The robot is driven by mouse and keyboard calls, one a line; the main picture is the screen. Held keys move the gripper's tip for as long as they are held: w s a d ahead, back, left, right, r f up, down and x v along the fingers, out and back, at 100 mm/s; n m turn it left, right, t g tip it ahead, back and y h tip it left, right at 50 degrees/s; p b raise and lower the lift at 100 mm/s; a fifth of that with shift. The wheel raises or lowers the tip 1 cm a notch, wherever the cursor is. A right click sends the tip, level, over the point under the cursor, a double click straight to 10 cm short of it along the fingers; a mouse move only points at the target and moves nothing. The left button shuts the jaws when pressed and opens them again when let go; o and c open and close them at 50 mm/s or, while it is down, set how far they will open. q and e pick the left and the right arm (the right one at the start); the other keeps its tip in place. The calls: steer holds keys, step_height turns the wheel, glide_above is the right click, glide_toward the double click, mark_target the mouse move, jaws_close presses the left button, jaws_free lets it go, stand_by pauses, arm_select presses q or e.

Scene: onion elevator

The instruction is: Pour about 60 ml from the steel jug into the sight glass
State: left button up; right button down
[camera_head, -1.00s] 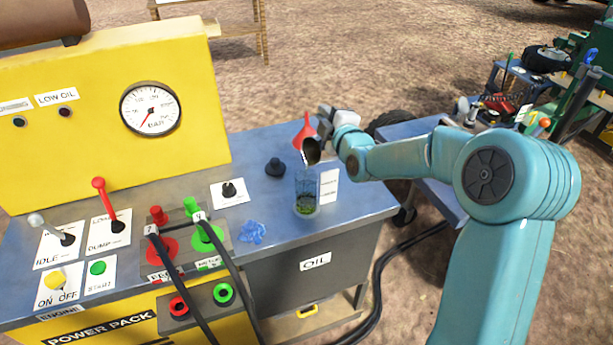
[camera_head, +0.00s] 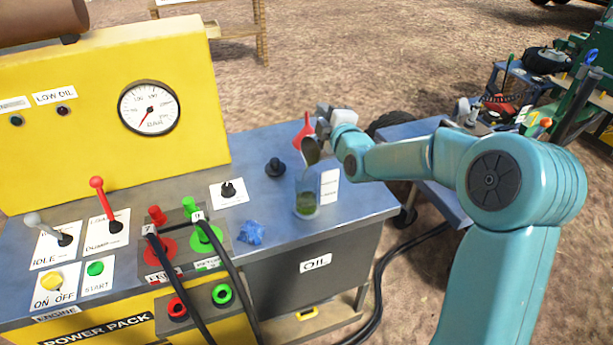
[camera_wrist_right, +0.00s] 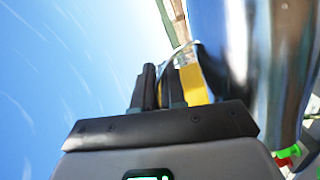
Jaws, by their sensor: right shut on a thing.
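The steel jug (camera_head: 311,151) is tilted, with its dark mouth directed down toward the sight glass. My right gripper (camera_head: 324,130) is shut on the jug at its far side. The sight glass (camera_head: 306,193) stands upright on the blue bench top, just below the jug's mouth, with greenish liquid in its lower part. A white label card (camera_head: 329,187) is beside the glass. In the right wrist view, the shut fingers of my right gripper (camera_wrist_right: 168,85) are at the left of the shiny jug (camera_wrist_right: 262,60). My left gripper is not in view.
A red funnel (camera_head: 303,131) stands behind the jug, and a black knob (camera_head: 275,168) is left of the glass. Levers, hose couplings (camera_head: 205,236) and a yellow gauge panel (camera_head: 95,110) fill the left side.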

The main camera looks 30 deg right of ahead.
steer(key=shift+a+b, duration=0.15)
steer(key=shift+b, duration=0.2)
steer(key=p, duration=0.2)
steer(key=d+p, duration=0.1)
steer(key=p, duration=0.1)
steer(key=shift+d+r+m, duration=0.3)
steer(key=shift+r+m, duration=0.05)
steer(key=shift+m, duration=0.05)
steer(key=shift+w+d+f+m+g+y, duration=0.1)
steer(key=shift+d+f+m+g+y, duration=0.2)
steer(key=shift+d+f+m, duration=0.3)
steer(key=shift+d+f, duration=0.15)
steer(key=shift+f, duration=0.1)
steer(key=shift+a, duration=0.25)
steer(key=shift+d, duration=0.2)
steer(key=shift+a, duration=0.1)
